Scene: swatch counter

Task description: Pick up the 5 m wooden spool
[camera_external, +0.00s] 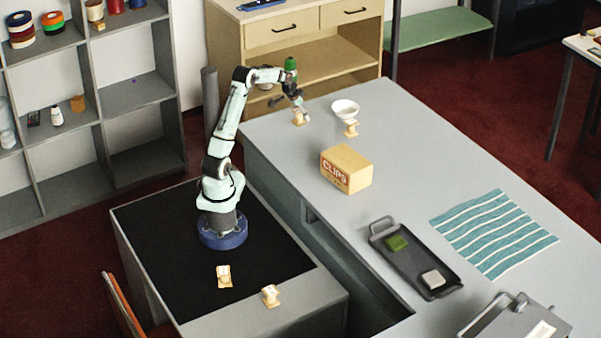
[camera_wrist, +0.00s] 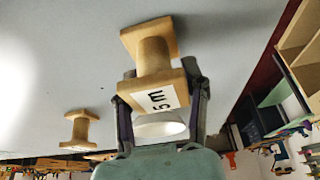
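The 5 m wooden spool (camera_wrist: 152,65) stands on the grey counter, its label facing my wrist camera. It also shows in the external view (camera_external: 299,119) near the counter's far left end. My gripper (camera_wrist: 160,75) is around it, one finger on each side of its labelled flange. The fingers look spread, with small gaps beside the narrow core; contact with the flange is unclear. In the external view my gripper (camera_external: 298,104) is right at the spool's top. A second wooden spool (camera_external: 351,129) stands to the right; it shows at left in the wrist view (camera_wrist: 77,130).
A white bowl (camera_external: 345,107) is close by, beside the second spool. A CLIPS box (camera_external: 346,170) stands farther along the counter. A dark tray (camera_external: 409,267) and striped cloth (camera_external: 494,232) lie beyond it. Two more spools (camera_external: 224,276) (camera_external: 270,295) stand near my base.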

